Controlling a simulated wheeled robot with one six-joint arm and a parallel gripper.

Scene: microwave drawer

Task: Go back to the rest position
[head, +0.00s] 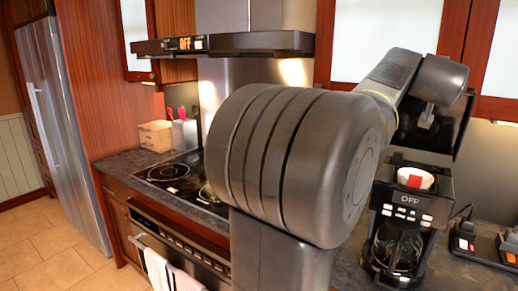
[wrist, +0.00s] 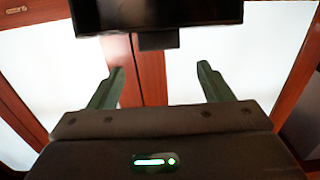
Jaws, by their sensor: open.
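My gripper (wrist: 162,83) shows in the wrist view with its two green fingers spread wide apart and nothing between them. It faces wooden cabinet doors with white panels (wrist: 215,65). A dark screen-like box (wrist: 155,14) is at the top of the wrist view, beyond the fingertips. In the head view my arm fills the middle and reaches up to the right, and the fingers cannot be made out there.
The stove (head: 170,172) and range hood (head: 225,44) are left. A fridge (head: 62,125) stands far left. The tiled floor (head: 48,250) is clear.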

